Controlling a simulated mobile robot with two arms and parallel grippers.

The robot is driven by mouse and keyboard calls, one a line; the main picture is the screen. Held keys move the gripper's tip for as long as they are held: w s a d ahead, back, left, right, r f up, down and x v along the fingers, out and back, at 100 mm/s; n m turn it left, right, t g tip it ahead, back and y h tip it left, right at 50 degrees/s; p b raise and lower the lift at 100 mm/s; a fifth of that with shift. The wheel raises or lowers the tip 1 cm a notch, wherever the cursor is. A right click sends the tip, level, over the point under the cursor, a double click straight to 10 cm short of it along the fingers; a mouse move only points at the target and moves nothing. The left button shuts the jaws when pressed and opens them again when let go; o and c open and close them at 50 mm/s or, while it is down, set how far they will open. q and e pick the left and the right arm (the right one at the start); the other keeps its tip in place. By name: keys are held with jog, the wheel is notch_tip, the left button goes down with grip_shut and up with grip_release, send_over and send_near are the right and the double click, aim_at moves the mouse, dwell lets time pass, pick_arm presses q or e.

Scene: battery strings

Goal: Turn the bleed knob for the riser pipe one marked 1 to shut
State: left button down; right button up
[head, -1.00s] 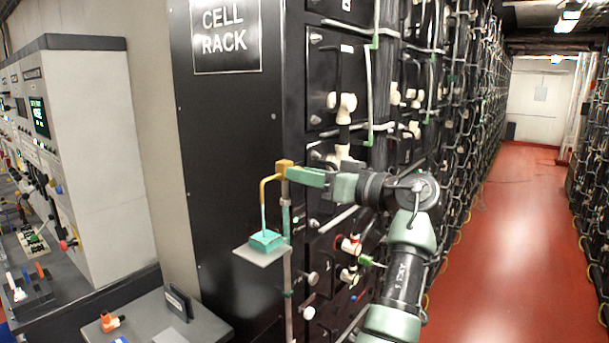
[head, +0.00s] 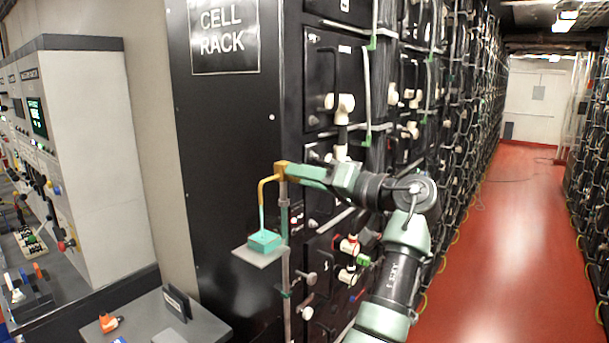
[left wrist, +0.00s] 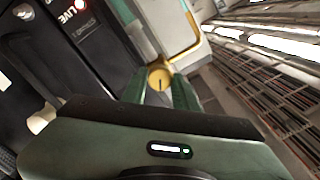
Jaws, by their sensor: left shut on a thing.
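The yellow bleed knob (left wrist: 160,78) is round with a dark line on its face; in the left wrist view it sits between my green fingers. In the head view my left gripper (head: 291,170) reaches from the right and is shut on it at the top of the thin riser pipe (head: 285,232). A yellow spout (head: 262,190) bends down from there, and it also shows in the left wrist view (left wrist: 187,50). A thin teal line hangs below the spout to a teal block (head: 264,241) on a small shelf. I cannot read the mark 1. My right gripper is out of view.
The black cell rack (head: 225,130) stands behind the pipe, with white and red-banded valve fittings (head: 349,246) on its front. A grey table (head: 200,325) is at lower left, a control cabinet (head: 90,150) further left. The red aisle floor (head: 505,240) is clear.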

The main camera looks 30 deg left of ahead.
pick_arm(q)
jog(key=shift+s+m+p, duration=0.1)
jog(key=shift+m+p, duration=3.45)
jog(key=shift+m, duration=11.45)
jog(key=c, duration=1.1)
grip_release()
jog(key=shift+a, duration=0.1)
jog(key=shift+a+f, duration=0.1)
jog(key=shift+f, duration=0.05)
